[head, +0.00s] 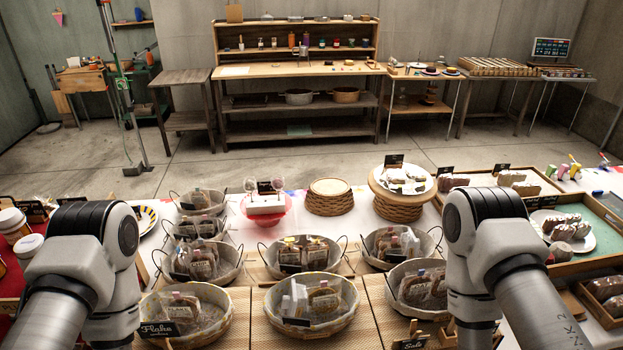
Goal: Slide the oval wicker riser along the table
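Two woven wicker risers stand on the table's far part. The smaller riser (329,205) has a pale, bare top. The wider riser (398,209), just to its right, looks oval and bears a white plate (413,188) of pastries with a small black sign behind it. The view is too slanted to be sure which outline is oval. My arms come in at the lower left and lower right, well short of both risers. Neither gripper shows.
A red cake stand (267,219) with a white block on top stands left of the smaller riser. Several wire-handled baskets of wrapped goods, such as the middle basket (312,333), fill the near table. A wooden tray (500,178) of loaves lies right of the wider riser.

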